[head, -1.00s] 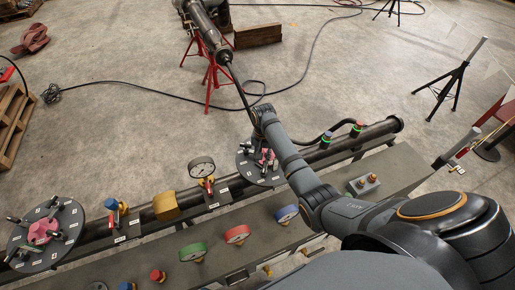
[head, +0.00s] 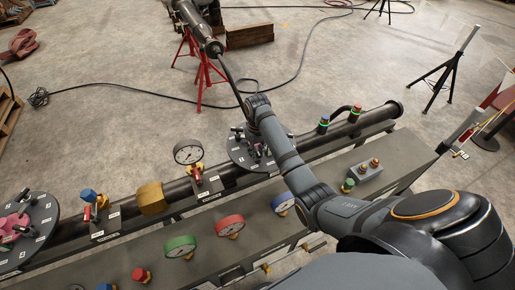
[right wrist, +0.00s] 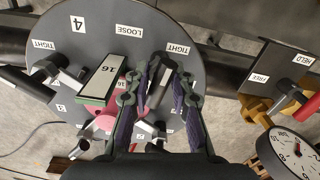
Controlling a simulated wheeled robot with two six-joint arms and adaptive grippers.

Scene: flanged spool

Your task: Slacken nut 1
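A dark round flange disc (right wrist: 205,50) fills much of the right wrist view, with TIGHT, LOOSE and number labels. It also shows in the head view (head: 240,155). My right gripper (right wrist: 160,72) is over the disc, its two fingers apart on either side of a grey nut lever (right wrist: 157,90); contact is not clear. Another grey lever (right wrist: 48,70) sits at the disc's left. A pink hub (right wrist: 108,118) and a block marked 16 (right wrist: 105,78) are beside the gripper. I cannot read which nut is number 1. My left gripper is not in view.
A second flange disc (head: 40,215) is at the far left. Coloured gauges, such as the red one (head: 230,225), line the front panel.

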